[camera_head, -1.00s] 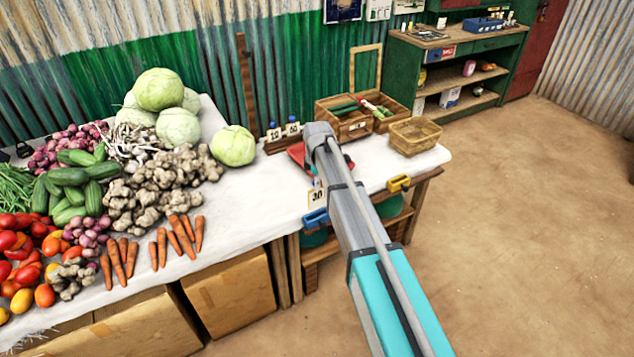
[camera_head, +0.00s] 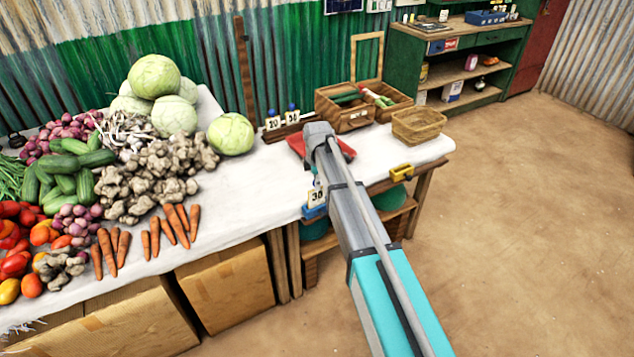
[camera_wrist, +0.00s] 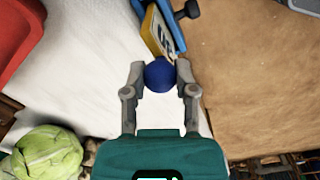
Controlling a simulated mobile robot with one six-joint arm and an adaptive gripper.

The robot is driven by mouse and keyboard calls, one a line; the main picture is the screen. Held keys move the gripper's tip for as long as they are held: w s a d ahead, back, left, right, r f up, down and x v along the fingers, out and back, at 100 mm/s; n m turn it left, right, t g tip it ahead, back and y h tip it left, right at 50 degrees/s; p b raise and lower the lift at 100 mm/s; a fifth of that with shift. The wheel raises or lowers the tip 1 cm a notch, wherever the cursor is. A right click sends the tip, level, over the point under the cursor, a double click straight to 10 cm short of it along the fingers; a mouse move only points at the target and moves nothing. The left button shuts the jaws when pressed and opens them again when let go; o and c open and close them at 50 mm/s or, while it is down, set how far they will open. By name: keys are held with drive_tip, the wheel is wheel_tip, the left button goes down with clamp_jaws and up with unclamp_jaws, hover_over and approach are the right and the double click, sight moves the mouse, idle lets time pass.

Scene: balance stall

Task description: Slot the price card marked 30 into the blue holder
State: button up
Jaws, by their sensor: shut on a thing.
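The price card marked 30 (camera_head: 317,197) is a pale card with a yellow edge and a blue ball knob (camera_wrist: 160,75). My gripper (camera_wrist: 160,78) is shut on the knob; the card (camera_wrist: 157,32) extends beyond the fingers. The blue holder (camera_head: 314,213) sits at the table's front edge, and it also shows in the wrist view (camera_wrist: 178,38). The card is upright at the holder, its lower edge meeting or overlapping the holder's top. I cannot tell whether it is inside the slot.
A yellow holder (camera_head: 402,172) is on the same edge to the right. Two cards with blue knobs stand in a wooden rack (camera_head: 283,131) at the back. A red tray (camera_head: 296,143), a wicker basket (camera_head: 420,126) and a cabbage (camera_head: 231,134) are nearby.

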drive_tip(key=shift+f, duration=0.45)
idle(0.3)
drive_tip(key=o, duration=1.1)
drive_tip(key=shift+c, duration=0.2)
drive_tip(key=o, duration=0.3)
drive_tip(key=shift+r, duration=0.15)
drive_tip(key=shift+r+p, duration=3.35)
drive_tip(key=shift+r, duration=0.05)
